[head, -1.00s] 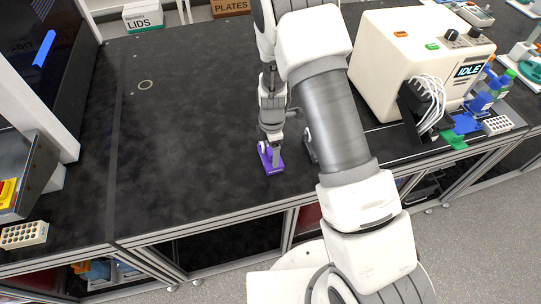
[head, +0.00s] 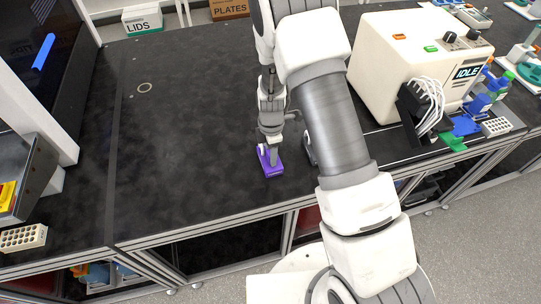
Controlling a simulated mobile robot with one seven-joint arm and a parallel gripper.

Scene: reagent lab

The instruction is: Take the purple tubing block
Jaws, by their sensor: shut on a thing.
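The purple tubing block (head: 272,168) is on or just above the black bench top, near the bench's front edge, in the middle of the head view. My gripper (head: 269,153) points down from above and is shut on the block. The gripper and wrist cover the block's upper part, and I cannot tell whether the block touches the bench.
A cream machine (head: 405,60) marked IDLE stands to the right, with white tubes at its front. Blue (head: 464,126) and green (head: 453,142) blocks lie beside it. White racks (head: 23,238) sit at the far left and right. The bench (head: 190,130) left of my gripper is clear.

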